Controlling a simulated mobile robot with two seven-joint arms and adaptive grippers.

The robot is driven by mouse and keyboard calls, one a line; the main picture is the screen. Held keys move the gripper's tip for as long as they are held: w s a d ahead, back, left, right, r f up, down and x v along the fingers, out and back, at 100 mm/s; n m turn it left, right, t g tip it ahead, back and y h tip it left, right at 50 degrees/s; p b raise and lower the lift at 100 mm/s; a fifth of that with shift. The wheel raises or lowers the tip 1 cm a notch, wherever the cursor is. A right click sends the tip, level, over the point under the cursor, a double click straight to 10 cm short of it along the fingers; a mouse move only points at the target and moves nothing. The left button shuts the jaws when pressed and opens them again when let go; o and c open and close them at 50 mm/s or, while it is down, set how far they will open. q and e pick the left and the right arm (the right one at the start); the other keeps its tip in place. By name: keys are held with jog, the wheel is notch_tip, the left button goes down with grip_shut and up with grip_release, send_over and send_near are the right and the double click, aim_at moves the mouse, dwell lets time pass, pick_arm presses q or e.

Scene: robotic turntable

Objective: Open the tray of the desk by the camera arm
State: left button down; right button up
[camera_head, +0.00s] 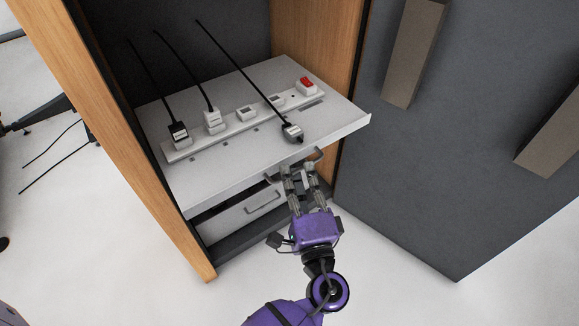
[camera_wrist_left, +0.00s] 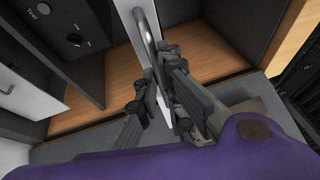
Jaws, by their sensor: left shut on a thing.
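The pale grey tray (camera_head: 345,122) sits in the wood-sided desk and sticks out past its front edge at the right. A grey bar handle (camera_head: 318,155) runs along the tray's front. My left gripper (camera_head: 297,170) is at the tray's front, with its fingers shut on the handle and hiding its middle. In the left wrist view the fingers (camera_wrist_left: 155,85) close around the lower part of the handle (camera_wrist_left: 149,38), beside the tray's white front panel (camera_wrist_left: 130,25). My right gripper is not in view.
A white power strip (camera_head: 188,150) with several plugs, black cables and a red switch (camera_head: 306,85) lies on the tray. A lower drawer (camera_head: 225,221) with its own handle is below. A dark grey door panel (camera_head: 440,170) stands at the right. The floor in front is clear.

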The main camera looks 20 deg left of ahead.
pick_arm(q)
jog(key=shift+s+d+f, duration=0.15)
jog(key=shift+s+d, duration=0.4)
jog(key=shift+d, duration=0.05)
jog(key=c, duration=1.9)
grip_release()
